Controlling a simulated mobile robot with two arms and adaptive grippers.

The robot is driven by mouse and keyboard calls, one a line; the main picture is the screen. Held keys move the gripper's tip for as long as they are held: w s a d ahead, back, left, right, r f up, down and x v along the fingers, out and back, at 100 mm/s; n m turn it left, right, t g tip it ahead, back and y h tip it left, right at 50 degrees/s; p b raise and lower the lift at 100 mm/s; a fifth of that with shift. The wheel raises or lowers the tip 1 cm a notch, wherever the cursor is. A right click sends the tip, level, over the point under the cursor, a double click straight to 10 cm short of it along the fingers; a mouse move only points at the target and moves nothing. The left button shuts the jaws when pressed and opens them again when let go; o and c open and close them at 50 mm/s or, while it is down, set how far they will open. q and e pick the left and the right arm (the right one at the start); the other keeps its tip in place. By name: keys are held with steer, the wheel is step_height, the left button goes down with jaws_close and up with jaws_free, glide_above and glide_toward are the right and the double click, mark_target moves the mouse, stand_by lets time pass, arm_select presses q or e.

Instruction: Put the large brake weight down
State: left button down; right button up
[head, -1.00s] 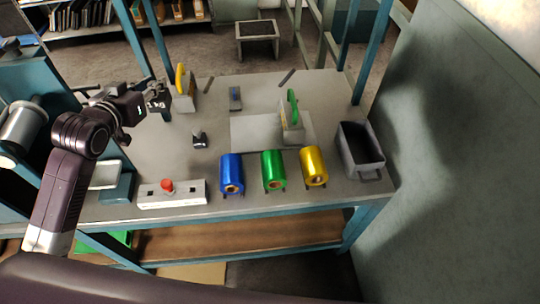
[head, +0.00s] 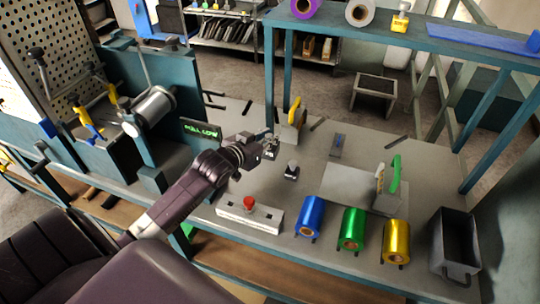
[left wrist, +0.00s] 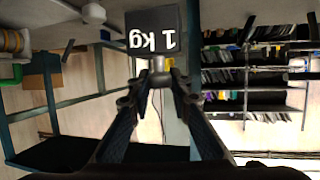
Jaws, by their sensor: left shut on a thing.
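My left gripper (head: 267,142) is shut on the knob of a dark block-shaped weight (left wrist: 152,28) marked "1 kg", which appears upside down in the left wrist view. The fingers (left wrist: 158,78) close around its neck. In the head view the held weight (head: 271,153) is small and partly hidden by the gripper; it appears to be over the bench (head: 255,185), and I cannot tell whether it touches. A smaller dark weight (head: 291,171) stands on the bench just right of it. My right gripper is not in view.
A yellow-handled piece (head: 296,112) stands just behind the gripper. Blue (head: 310,216), green (head: 352,229) and yellow (head: 396,241) foil rolls, a red-button box (head: 250,213) and a grey bin (head: 456,243) line the front. A roller machine (head: 150,112) stands left.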

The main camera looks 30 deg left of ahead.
mark_target(265, 158)
arm_select(q)
steer(key=shift+w+f, duration=0.1)
steer(key=shift+f, duration=3.6)
steer(key=shift+f, duration=0.1)
steer(key=c, duration=1.8)
jaws_free()
steer(key=shift+f, duration=0.2)
steer(key=shift+o, duration=0.2)
steer(key=shift+r, duration=0.15)
steer(key=shift+s, duration=0.4)
steer(key=v, duration=1.1)
steer(key=shift+s, duration=0.2)
steer(key=shift+d, duration=0.1)
